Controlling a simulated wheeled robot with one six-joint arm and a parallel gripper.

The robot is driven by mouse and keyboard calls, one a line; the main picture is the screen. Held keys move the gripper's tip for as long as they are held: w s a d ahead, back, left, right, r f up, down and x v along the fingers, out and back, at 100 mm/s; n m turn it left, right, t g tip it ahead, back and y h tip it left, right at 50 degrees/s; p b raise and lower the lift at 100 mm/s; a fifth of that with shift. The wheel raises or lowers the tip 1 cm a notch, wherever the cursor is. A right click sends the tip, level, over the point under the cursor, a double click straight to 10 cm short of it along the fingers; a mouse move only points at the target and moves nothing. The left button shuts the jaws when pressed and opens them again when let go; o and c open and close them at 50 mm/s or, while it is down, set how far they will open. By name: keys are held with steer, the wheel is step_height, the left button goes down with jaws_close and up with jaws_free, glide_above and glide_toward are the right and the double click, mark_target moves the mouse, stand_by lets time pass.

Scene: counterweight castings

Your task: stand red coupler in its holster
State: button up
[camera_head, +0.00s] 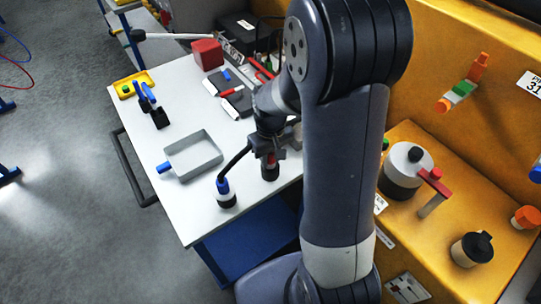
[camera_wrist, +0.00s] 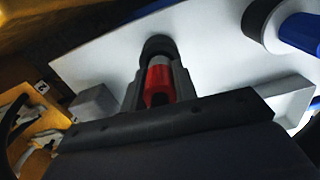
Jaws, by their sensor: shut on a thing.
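My gripper (camera_head: 270,156) is shut on the red coupler and points down over the white table. The red coupler (camera_wrist: 157,80) sits between the two jaws in the wrist view, with a grey band at its far end. A little of its red (camera_head: 271,161) shows below the jaws in the head view. A dark round cup (camera_wrist: 158,46), which looks like the holster, is directly beyond the coupler's end; it also shows under the gripper in the head view (camera_head: 270,173). The coupler appears in line with it. I cannot tell whether it is seated inside.
A blue coupler (camera_head: 223,186) with a black hose stands left of my gripper. A grey tray (camera_head: 205,170) lies further left. A red block (camera_head: 207,53) and a yellow tray (camera_head: 121,92) are at the back. The table's front left is clear.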

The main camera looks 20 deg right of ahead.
steer(key=shift+f+b, duration=0.65)
steer(key=shift+f, duration=0.25)
steer(key=o, duration=1.1)
steer(key=shift+o, duration=0.2)
steer(key=shift+r, duration=0.15)
step_height(320, 180, up, 11)
steer(key=shift+f, duration=0.2)
step_height(320, 180, down, 11)
steer(key=shift+r, duration=0.1)
steer(key=shift+r+p, duration=0.5)
steer(key=shift+f, duration=0.15)
